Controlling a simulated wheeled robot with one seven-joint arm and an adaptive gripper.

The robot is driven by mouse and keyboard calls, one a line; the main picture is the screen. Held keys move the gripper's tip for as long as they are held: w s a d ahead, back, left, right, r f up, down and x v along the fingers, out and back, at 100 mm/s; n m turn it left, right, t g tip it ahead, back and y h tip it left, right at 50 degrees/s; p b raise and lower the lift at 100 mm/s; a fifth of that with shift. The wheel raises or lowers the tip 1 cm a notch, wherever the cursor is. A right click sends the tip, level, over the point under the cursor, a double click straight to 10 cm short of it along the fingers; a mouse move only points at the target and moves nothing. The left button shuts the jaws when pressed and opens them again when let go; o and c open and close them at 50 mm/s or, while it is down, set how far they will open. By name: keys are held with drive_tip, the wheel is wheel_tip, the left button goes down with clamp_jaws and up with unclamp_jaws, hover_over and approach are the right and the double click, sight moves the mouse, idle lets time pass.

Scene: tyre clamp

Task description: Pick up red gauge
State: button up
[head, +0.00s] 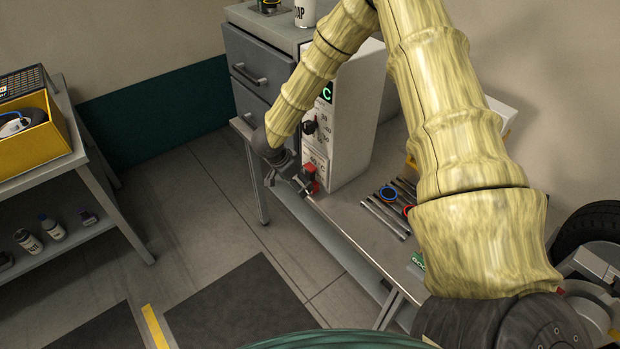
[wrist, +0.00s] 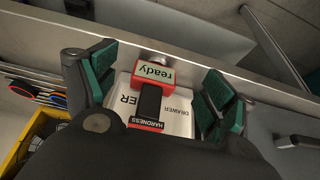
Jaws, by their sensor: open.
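The red gauge (wrist: 168,73) has a display reading "ready" and a dark middle part. Its lower red end is labelled "HARDNESS". In the wrist view it lies between the two green-padded fingers of my open gripper (wrist: 160,72), with a visible gap on each side. In the head view the red gauge (head: 310,174) is at the left end of the bench, in front of the white machine. My gripper (head: 298,184) is right beside it there. My gripper's body hides part of the view below the gauge.
A white "DRAWER" label (wrist: 178,121) lies behind the gauge. The white machine (head: 350,130) stands close beside my gripper. Several tools and a blue ring (head: 388,194) lie on the bench (head: 345,211) to the right. The floor (head: 215,210) left of the bench is clear.

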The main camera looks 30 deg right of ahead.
sight(307, 174)
drive_tip(key=d+p, duration=0.1)
drive_tip(key=d, duration=0.1)
drive_tip(key=d+p, duration=0.1)
drive_tip(key=d, duration=0.2)
drive_tip(key=shift+w+f, duration=0.1)
drive_tip(key=shift+f, duration=0.1)
drive_tip(key=shift+w+f+p, duration=0.1)
drive_tip(key=shift+f+p, duration=0.2)
drive_tip(key=shift+f, duration=0.1)
drive_tip(key=c, duration=1.2)
